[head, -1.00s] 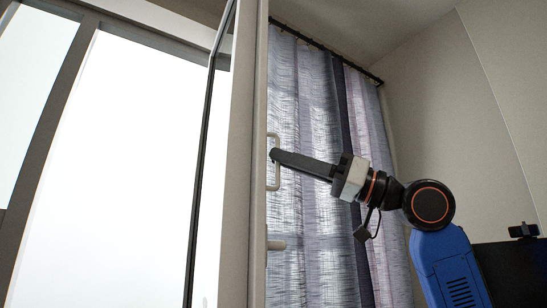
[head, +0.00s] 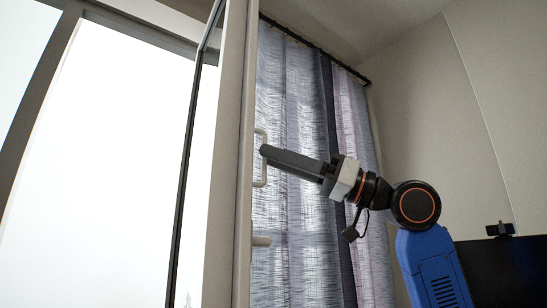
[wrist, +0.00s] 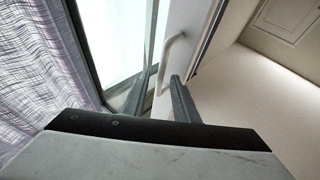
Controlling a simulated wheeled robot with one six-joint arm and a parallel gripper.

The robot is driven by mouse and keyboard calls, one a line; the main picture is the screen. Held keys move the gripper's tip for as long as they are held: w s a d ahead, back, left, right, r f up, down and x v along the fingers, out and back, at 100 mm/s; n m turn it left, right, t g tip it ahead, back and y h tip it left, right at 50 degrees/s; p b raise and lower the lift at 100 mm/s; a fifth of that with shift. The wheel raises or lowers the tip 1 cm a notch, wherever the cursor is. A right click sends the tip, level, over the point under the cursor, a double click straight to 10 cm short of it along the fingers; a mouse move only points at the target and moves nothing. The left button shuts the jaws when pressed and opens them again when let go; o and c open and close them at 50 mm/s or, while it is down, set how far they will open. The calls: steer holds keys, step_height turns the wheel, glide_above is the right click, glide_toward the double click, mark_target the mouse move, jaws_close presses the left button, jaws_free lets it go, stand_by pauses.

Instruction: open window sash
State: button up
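The window sash (head: 229,160) stands swung open, seen nearly edge-on in the head view. A pale D-shaped pull handle (head: 264,172) is on its right side, and it also shows in the wrist view (wrist: 172,50). My gripper (head: 264,151) reaches in from the right with its fingertips at the handle's upper part. In the wrist view the fingers of my gripper (wrist: 158,95) are apart, with the handle's bar showing between them. Whether a finger touches the bar cannot be told. A small lever (head: 261,241) sits lower on the sash.
A grey-violet curtain (head: 300,200) hangs behind my gripper and also shows at left in the wrist view (wrist: 45,60). The bright window opening (head: 110,170) with its dark frame is at left. A plain wall (head: 420,110) is at right.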

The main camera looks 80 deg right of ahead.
steer(key=v, duration=1.6)
steer(key=shift+s, duration=0.3)
